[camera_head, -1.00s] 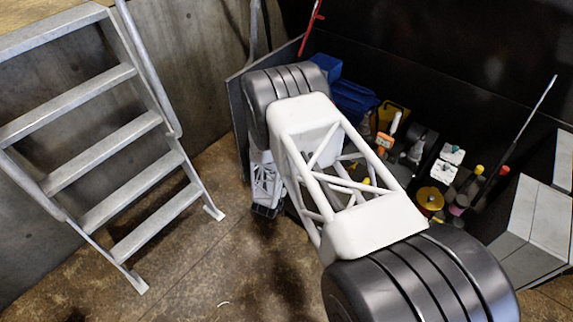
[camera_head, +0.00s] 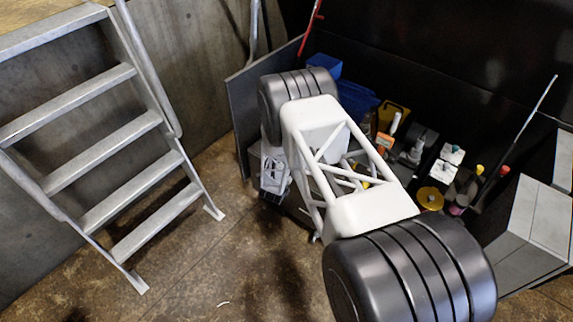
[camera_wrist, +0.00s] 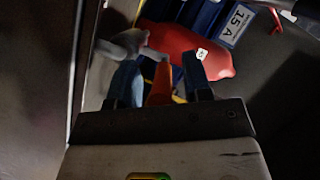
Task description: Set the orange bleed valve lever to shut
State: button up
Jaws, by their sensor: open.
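In the wrist view, an orange piece (camera_wrist: 161,84) that looks like the bleed valve lever stands between the two dark blue fingers of my gripper (camera_wrist: 160,82). The fingers are apart, one on each side of it; I cannot tell whether either touches it. The valve body and the lever's set position are not clear, as the gripper hides the lower part. A red rounded body (camera_wrist: 190,50) lies just beyond the fingertips, with a grey handle-like part (camera_wrist: 122,45) to its left. In the head view my arm hides the lever.
In the head view, blue containers (camera_head: 356,101), a yellow item (camera_head: 393,112) and several small items crowd the shelf right of my arm. A dark panel (camera_head: 242,110) stands left of the arm. Metal steps (camera_head: 95,135) stand further left, with open floor (camera_head: 230,250) between.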

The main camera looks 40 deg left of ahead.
jog(key=shift+c, duration=0.3)
grip_shut()
jog(key=shift+d, duration=0.15)
dwell(0.3)
jog(key=shift+w+d+n+g+y, duration=0.1)
jog(key=shift+d+n+g+y, duration=0.3)
jog(key=shift+n+y, duration=0.35)
jog(key=shift+w+d+n+g+y, duration=0.1)
jog(key=shift+d+n+g+y, duration=0.4)
jog(key=shift+y, duration=0.35)
jog(key=d+n+g+y, duration=0.2)
jog(key=n+y, duration=0.1)
jog(key=shift+w+g, duration=0.3)
jog(key=n+g+y, duration=0.1)
jog(key=w+d+n+g, duration=0.1)
jog(key=g, duration=0.1)
jog(key=d+n+g+y, duration=0.1)
jog(key=shift+w+n+y, duration=0.25)
jog(key=shift+n+y, duration=0.05)
jog(key=shift+n, duration=0.05)
jog(key=shift+w+d+n+g+y, duration=0.3)
jog(key=shift+n+g, duration=0.3)
jog(key=shift+g, duration=0.2)
jog(key=shift+w+d+n+g+y, duration=0.15)
jog(key=shift+w+n+g+y, duration=0.1)
jog(key=shift+n+g, duration=0.45)
jog(key=shift+w, duration=0.1)
jog(key=shift+o, duration=0.3)
grip_release()
